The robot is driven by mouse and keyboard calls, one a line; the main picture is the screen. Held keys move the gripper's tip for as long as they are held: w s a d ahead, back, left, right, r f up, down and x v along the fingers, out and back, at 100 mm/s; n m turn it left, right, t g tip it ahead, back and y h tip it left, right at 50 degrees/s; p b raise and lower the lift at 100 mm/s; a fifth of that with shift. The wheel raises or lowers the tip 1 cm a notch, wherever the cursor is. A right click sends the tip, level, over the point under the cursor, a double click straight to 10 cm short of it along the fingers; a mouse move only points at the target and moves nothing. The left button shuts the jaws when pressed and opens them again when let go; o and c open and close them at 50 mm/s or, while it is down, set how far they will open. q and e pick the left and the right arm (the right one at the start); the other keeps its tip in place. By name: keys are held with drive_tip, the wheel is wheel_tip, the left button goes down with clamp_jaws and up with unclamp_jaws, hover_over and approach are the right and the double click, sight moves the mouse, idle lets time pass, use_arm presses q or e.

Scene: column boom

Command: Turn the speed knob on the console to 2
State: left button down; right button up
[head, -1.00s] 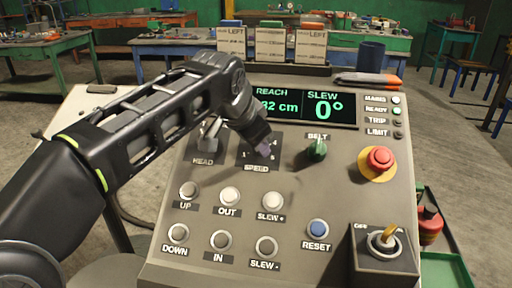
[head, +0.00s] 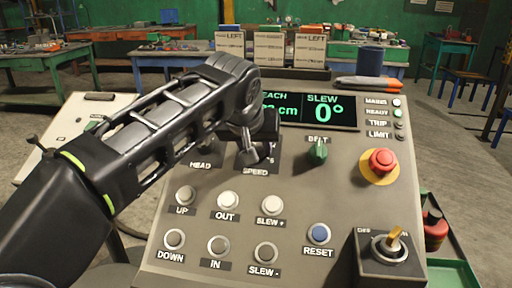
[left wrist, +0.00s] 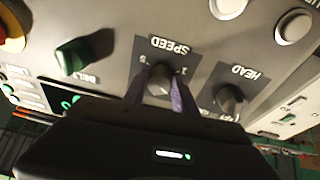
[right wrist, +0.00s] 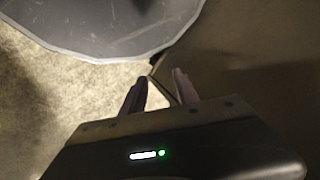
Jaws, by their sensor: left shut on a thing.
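The console (head: 340,185) has a sloped grey face with a SPEED panel in its upper left part. The speed knob (left wrist: 159,82) shows in the left wrist view between the two purple fingers of my left gripper (left wrist: 160,92), which is shut on it. In the head view my left gripper (head: 252,156) comes down over the SPEED panel and hides the knob. The knob's pointer and most of the scale numbers are covered or too small to read. My right gripper (right wrist: 157,88) has its fingers apart with nothing between them, away from the console face.
The HEAD lever (left wrist: 229,97) is beside the speed knob, and the green BELT knob (head: 317,151) is on its other side. Push buttons lie below. The display reads slew 0°.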

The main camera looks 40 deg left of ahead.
idle(0.4)
use_arm(q)
drive_tip(key=c, duration=1)
unclamp_jaws()
drive_tip(key=v, duration=0.7)
drive_tip(key=shift+s+r+p, duration=0.3)
drive_tip(key=shift+p, duration=0.15)
drive_tip(key=shift+d, duration=0.15)
